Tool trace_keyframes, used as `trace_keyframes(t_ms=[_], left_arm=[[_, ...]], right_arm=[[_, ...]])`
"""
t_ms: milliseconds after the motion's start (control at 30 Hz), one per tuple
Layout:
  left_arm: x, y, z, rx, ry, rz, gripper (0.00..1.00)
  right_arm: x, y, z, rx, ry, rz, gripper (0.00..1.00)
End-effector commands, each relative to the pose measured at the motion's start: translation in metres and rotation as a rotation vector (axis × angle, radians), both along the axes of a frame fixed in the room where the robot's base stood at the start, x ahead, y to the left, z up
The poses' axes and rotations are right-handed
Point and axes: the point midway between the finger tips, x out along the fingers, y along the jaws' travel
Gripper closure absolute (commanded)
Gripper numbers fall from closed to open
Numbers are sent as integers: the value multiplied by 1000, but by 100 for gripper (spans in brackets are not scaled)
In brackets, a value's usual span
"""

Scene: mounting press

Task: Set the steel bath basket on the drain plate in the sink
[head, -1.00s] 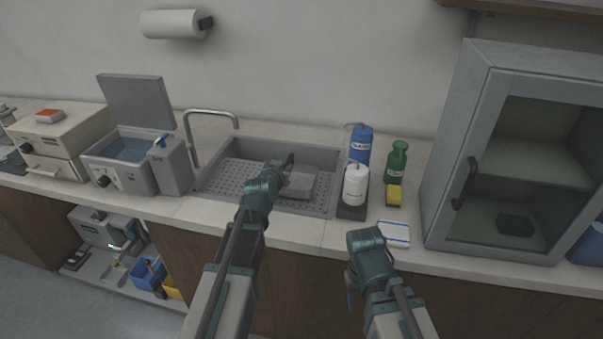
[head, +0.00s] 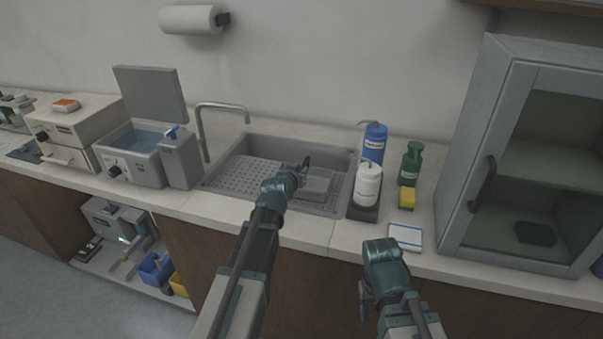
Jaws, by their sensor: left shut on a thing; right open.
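The steel basket (head: 317,184) is a grey box-like shape over the right part of the sink. My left gripper (head: 303,168) is at its left side, shut on it; the fingers are small and partly hidden by my wrist. The perforated drain plate (head: 245,175) lies in the grey sink (head: 292,146), bare on its left part. I cannot tell whether the basket touches the plate. My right gripper (head: 365,300) is open and empty in front of the counter, pointing down, its fingers mostly hidden.
A white bottle (head: 368,185), a blue bottle (head: 375,143), a green bottle (head: 411,165) and a yellow sponge (head: 407,199) stand right of the sink. The tap (head: 222,106) rises behind its left end. A water bath (head: 135,155) with raised lid is at left, a glass-door cabinet (head: 530,150) at right.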

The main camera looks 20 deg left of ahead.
Motion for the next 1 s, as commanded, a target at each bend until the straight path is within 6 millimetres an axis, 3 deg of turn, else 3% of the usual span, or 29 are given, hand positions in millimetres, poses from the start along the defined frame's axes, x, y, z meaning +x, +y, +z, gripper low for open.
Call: trace_keyframes(t_ms=[133, 167, 300, 767, 1000], left_arm=[[0, 0, -5, 0, -1, 0, 100], [0, 0, -3, 0, 0, 0, 78], [0, 0, -3, 0, 0, 0, 53], [-1, 0, 3, 0, 0, 0, 53], [-34, 0, 16, -2, 0, 1, 53]], right_arm=[[0, 0, -5, 0, 0, 0, 50], [0, 0, -3, 0, 0, 0, 50], [0, 0, -3, 0, 0, 0, 50], [0, 0, 3, 0, 0, 0, 50], [0, 0, 16, 0, 0, 0, 50]])
